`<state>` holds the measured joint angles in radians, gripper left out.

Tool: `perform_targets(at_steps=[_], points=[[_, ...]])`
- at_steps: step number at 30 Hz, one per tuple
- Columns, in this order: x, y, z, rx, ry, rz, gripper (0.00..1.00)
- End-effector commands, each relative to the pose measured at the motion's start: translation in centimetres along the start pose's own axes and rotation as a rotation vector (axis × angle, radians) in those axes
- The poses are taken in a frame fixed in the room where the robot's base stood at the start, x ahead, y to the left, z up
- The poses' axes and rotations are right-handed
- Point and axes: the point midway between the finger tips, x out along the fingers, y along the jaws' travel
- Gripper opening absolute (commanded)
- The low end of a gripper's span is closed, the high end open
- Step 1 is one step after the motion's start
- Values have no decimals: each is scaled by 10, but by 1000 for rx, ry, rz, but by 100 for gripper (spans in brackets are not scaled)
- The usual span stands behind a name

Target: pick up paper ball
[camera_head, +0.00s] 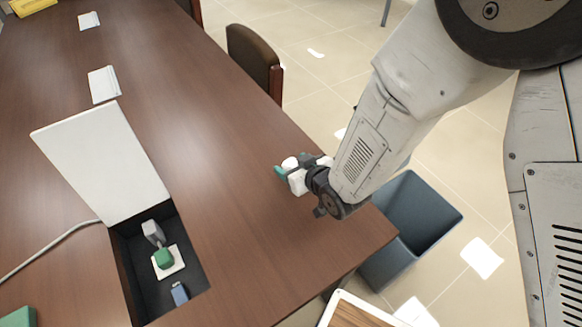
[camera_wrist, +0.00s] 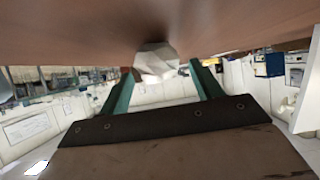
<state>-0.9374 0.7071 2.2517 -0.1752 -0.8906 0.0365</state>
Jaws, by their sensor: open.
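A crumpled white paper ball (camera_head: 290,163) is on the brown table near its right edge, partly hidden by my gripper. In the wrist view the paper ball (camera_wrist: 155,61) shows against the table surface, between and just beyond the teal fingertips. My gripper (camera_head: 291,167) is low over the table, with its fingers at the ball. In the wrist view the two fingers (camera_wrist: 158,80) stand wide apart, one on each side of the ball. I cannot tell whether either finger touches it.
A blue-grey bin (camera_head: 440,215) stands on the floor beside the table. An open white lid (camera_head: 100,165) and a recessed socket box (camera_head: 190,255) are at the left. Paper stacks (camera_head: 104,85) lie farther back. A brown chair (camera_head: 250,60) stands by the far edge. The table's middle is clear.

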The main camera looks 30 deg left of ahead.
Motion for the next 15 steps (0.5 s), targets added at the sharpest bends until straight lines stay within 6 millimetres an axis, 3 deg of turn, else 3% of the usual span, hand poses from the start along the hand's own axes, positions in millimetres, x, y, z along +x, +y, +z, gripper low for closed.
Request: perform_targets(at_steps=[3, 11, 15], points=[[11, 0, 0, 0, 0, -1, 65], [13, 0, 0, 0, 0, 0, 65], [13, 0, 0, 0, 0, 0, 26]])
